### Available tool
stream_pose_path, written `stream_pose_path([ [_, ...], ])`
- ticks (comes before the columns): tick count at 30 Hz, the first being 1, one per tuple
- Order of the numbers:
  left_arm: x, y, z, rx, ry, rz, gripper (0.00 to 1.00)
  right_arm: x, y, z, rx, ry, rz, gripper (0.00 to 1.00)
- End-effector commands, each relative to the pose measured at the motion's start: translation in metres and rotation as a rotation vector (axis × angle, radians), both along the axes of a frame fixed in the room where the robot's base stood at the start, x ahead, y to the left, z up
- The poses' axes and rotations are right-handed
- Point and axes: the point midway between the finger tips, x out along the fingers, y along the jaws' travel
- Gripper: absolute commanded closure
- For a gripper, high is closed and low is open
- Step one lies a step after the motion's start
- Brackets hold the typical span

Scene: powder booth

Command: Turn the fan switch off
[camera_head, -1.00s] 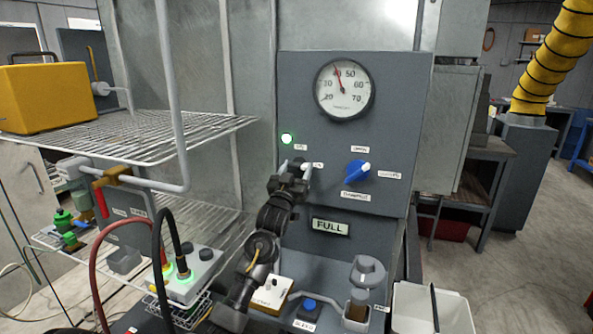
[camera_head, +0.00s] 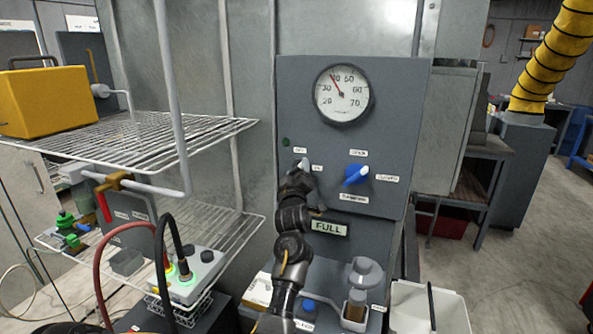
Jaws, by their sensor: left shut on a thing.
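The fan switch (camera_head: 304,164) is a small grey knob on the left of the grey control panel (camera_head: 400,110). Small labels sit above it and to its right, too small to read surely. My left gripper (camera_head: 300,176) is shut on the switch from below and hides most of it. The indicator lamp (camera_head: 286,142) above and left of the switch is dark. My right gripper is not in view.
A blue knob (camera_head: 354,175) sits close on the right of the switch, below a round gauge (camera_head: 342,93). A wire rack (camera_head: 150,140) with a yellow case (camera_head: 50,98) stands at left. A white bin (camera_head: 412,300) is at lower right.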

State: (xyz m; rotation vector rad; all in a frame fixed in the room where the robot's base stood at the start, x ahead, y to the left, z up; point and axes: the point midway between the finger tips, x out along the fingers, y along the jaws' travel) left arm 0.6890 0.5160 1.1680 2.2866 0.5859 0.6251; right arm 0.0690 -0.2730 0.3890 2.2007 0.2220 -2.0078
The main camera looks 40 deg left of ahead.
Motion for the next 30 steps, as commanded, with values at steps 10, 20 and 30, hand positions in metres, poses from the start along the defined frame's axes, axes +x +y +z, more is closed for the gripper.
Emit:
stream_pose_path([
  [10, 0.0006, -0.0012, 0.0036, -0.314, -0.111, -0.001, 0.65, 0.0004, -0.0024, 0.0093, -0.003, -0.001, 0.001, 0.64],
  [20, 0.0003, -0.0005, 0.0045, -0.565, -0.199, 0.0, 0.65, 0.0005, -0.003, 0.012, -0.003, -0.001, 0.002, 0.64],
  [30, -0.0001, 0.0001, 0.0046, -0.714, -0.25, 0.001, 0.65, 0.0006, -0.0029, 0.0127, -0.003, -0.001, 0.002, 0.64],
])
